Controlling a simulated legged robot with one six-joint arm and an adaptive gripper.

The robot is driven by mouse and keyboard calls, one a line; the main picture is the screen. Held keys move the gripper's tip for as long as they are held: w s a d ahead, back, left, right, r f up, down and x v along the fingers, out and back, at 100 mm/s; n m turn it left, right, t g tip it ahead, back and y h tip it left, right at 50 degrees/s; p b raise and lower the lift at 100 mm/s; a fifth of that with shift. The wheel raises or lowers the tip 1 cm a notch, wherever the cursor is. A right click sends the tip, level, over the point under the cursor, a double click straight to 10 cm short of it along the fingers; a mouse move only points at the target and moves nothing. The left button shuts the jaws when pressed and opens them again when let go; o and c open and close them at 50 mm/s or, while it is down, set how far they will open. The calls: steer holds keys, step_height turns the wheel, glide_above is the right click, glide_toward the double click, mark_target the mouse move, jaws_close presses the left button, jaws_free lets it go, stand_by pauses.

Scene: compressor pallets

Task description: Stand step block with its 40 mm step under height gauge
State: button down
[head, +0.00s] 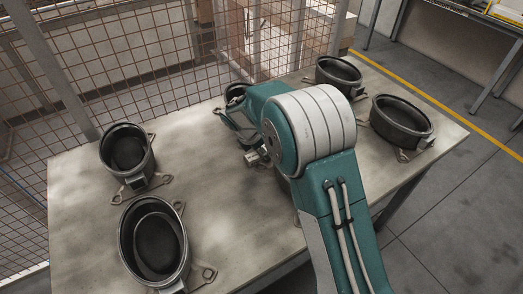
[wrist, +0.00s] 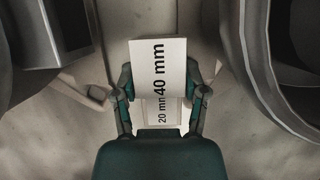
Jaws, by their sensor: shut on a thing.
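The step block (wrist: 158,62) is a pale block with black printing, "40 mm" on its larger face and "20 mm" on a smaller face nearer my palm. My gripper (wrist: 160,82) is shut on it, with one finger at each side of the block in the wrist view. The printing reads sideways. I cannot tell whether the block touches the surface below. In the head view my arm covers the block and most of the gripper. I cannot make out a height gauge in either view.
The table (head: 75,215) bears several dark round housings, including two at left (head: 128,150) (head: 153,243) and two at right (head: 338,75) (head: 402,120). Another stands partly behind my arm. Dark curved walls flank my gripper in the wrist view. A mesh fence (head: 130,65) stands behind.

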mark_target(249, 158)
steer(key=shift+f, duration=0.1)
steer(key=shift+c, duration=0.6)
jaws_free()
steer(key=v, duration=1.2)
steer(key=s+d+r+m+y, duration=0.1)
steer(key=s+d+r+m, duration=0.35)
steer(key=d+r, duration=0.3)
steer(key=s+d+r+m+t+y, duration=0.1)
steer(key=s+d+r+m, duration=0.1)
steer(key=s+d+m, duration=0.5)
steer(key=s+d+r+m+t+y, duration=0.1)
steer(key=s+d+r+m+t, duration=0.1)
steer(key=s+d+m, duration=0.6)
steer(key=s+m, duration=0.4)
steer(key=s, duration=0.4)
steer(key=shift+s+m+y, duration=0.15)
steer(key=shift+m+y, duration=0.2)
steer(key=shift+y, duration=0.05)
steer(key=shift+o, duration=0.4)
steer(key=shift+s+d+m, duration=0.15)
steer(key=shift+s+m, duration=0.15)
